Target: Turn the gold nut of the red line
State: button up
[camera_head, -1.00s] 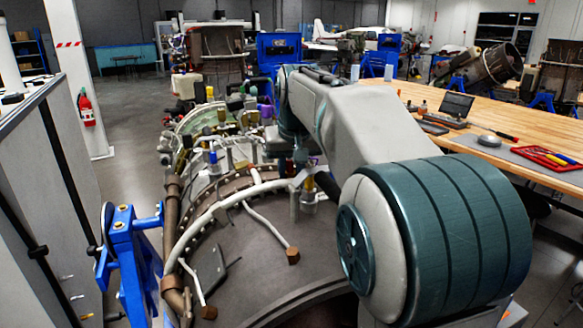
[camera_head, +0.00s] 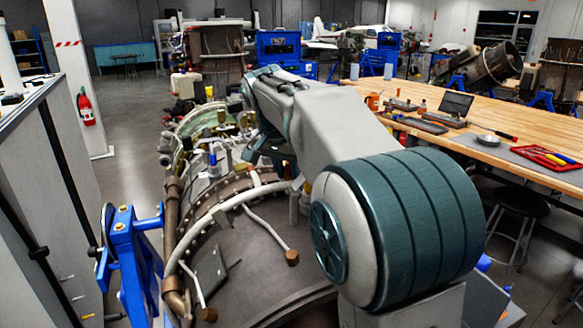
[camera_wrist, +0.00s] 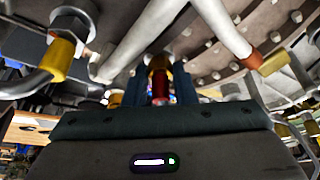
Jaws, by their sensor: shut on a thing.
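In the wrist view, my gripper (camera_wrist: 157,84) is shut, with a dark finger on each side of the red line. The red line (camera_wrist: 160,90) shows as a short upright red piece between the fingers. Its gold nut (camera_wrist: 158,63) is just above the red, between the fingertips, partly hidden by them. A dark round fitting lies behind the nut. In the head view my own arm covers the gripper, the red line and the nut.
Another gold nut (camera_wrist: 57,58) on a grey bent line is at the left of the wrist view. A white pipe (camera_wrist: 222,28) with a copper-coloured end passes close on the right. In the head view, a blue stand (camera_head: 131,250) is beside the turbine casing (camera_head: 255,262).

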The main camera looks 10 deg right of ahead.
jog(key=m, duration=0.2)
jog(key=m+g+h+p, duration=0.1)
jog(key=m, duration=0.1)
jog(key=m+g+p, duration=0.1)
jog(key=m, duration=0.1)
jog(key=shift+w+a+r+m, duration=0.1)
jog(key=shift+w+a+m, duration=0.15)
jog(key=shift+m, duration=0.05)
dwell(0.3)
jog(key=o, duration=1)
jog(key=shift+a, duration=0.15)
